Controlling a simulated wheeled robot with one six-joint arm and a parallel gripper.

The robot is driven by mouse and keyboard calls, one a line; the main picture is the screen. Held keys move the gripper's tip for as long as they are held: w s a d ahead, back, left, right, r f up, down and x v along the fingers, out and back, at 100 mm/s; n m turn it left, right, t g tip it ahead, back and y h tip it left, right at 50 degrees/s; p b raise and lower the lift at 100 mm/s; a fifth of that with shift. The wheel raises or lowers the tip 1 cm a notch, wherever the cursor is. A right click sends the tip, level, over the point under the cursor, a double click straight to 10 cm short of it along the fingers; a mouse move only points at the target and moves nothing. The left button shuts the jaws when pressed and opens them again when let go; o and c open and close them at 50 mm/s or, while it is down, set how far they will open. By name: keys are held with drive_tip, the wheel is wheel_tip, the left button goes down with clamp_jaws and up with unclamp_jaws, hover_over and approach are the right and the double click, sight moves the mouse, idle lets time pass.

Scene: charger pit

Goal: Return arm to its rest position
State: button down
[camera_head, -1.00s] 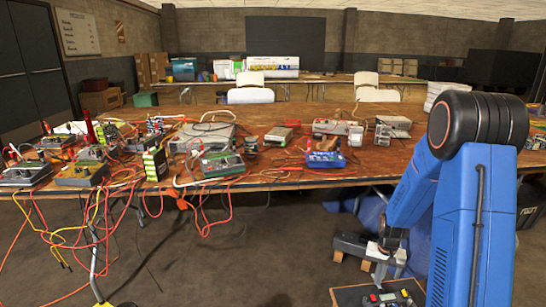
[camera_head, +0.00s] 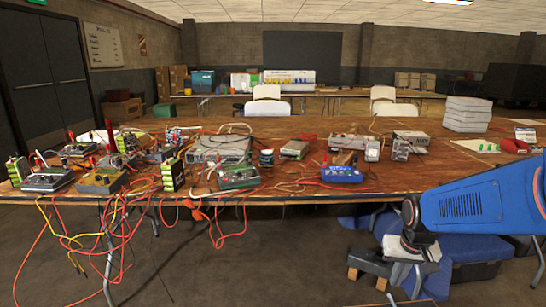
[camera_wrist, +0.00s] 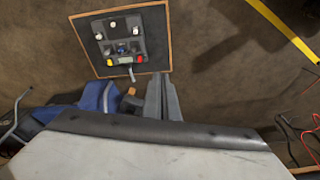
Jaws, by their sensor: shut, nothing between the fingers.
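My blue arm (camera_head: 480,205) reaches in from the right edge of the head view, its dark wrist joint (camera_head: 412,222) in front of the table's right front edge. In the wrist view my gripper (camera_wrist: 165,78) shows as two grey fingers side by side, shut with nothing between them. It points down at the floor, apart from the board there. A pale housing fills the bottom of the wrist view. In the head view the fingertips are hard to tell from the clutter below.
A dark board (camera_wrist: 156,50) with a small button device lies on the floor. A long wooden table (camera_head: 290,197) holds several electronic boxes and loose wires. Orange and yellow cables (camera_head: 75,225) hang at its left. A blue seat-like thing (camera_head: 465,248) is under the right side.

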drive_tip(key=s+a+r+n+t, duration=0.1)
drive_tip(key=s+r, duration=0.3)
drive_tip(key=s, duration=0.5)
drive_tip(key=s+a+r+n+t, duration=0.1)
drive_tip(key=s+a+r, duration=0.3)
drive_tip(key=s, duration=0.5)
drive_tip(key=shift+s+a+r+n, duration=0.2)
drive_tip(key=shift+a+r+n, duration=0.05)
drive_tip(key=shift+r+n, duration=0.1)
idle(0.4)
